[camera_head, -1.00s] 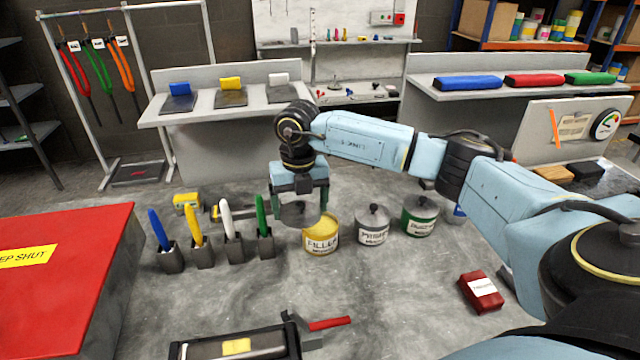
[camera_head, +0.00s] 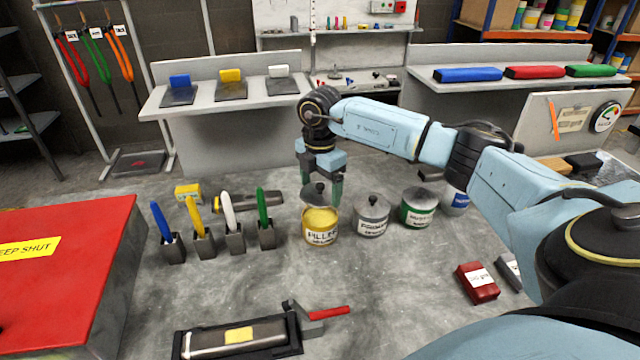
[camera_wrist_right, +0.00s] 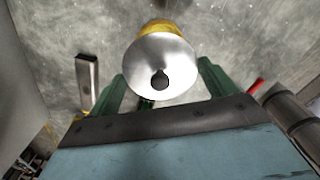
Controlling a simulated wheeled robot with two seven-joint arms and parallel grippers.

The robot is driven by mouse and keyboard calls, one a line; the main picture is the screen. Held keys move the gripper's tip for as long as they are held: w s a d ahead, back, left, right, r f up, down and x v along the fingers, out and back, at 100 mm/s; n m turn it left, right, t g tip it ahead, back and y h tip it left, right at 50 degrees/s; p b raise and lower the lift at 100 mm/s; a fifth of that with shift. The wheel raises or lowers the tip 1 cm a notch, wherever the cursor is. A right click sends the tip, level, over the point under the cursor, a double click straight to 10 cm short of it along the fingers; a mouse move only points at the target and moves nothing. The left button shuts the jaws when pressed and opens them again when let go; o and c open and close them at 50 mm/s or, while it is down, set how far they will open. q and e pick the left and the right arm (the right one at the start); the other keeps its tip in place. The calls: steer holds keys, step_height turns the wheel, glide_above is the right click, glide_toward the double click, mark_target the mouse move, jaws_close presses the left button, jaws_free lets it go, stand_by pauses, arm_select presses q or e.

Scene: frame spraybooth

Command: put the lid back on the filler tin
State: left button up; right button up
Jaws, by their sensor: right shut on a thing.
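The filler tin (camera_head: 320,238) stands open on the grey floor or bench surface, with yellow showing at its top. My right gripper (camera_head: 321,187) is over it, shut on the round grey lid (camera_head: 316,199) with a dark knob. The lid is over the rear part of the tin's mouth; whether it touches the rim I cannot tell. In the right wrist view the lid (camera_wrist_right: 165,58) lies between the green fingers and hides most of the tin, whose yellow edge (camera_wrist_right: 163,27) shows beyond it. My left gripper is not in view.
A lidded grey tin (camera_head: 371,222) and a green tin (camera_head: 418,212) stand close to the right. Several coloured-handled tools in grey holders (camera_head: 235,238) stand to the left. A red box (camera_head: 478,283) lies at front right. The surface in front of the tin is clear.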

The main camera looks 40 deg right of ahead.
step_height(320, 180, down, 4)
steer(key=b, duration=0.2)
steer(key=shift+r+b, duration=0.15)
steer(key=shift+b, duration=0.25)
steer(key=shift+f+b, duration=0.35)
steer(key=shift+f, duration=0.5)
steer(key=shift+p, duration=0.5)
steer(key=shift+f, duration=0.1)
stand_by(0.9)
steer(key=shift+p, duration=0.3)
stand_by(0.6)
steer(key=o, duration=0.8)
steer(key=shift+o, duration=0.2)
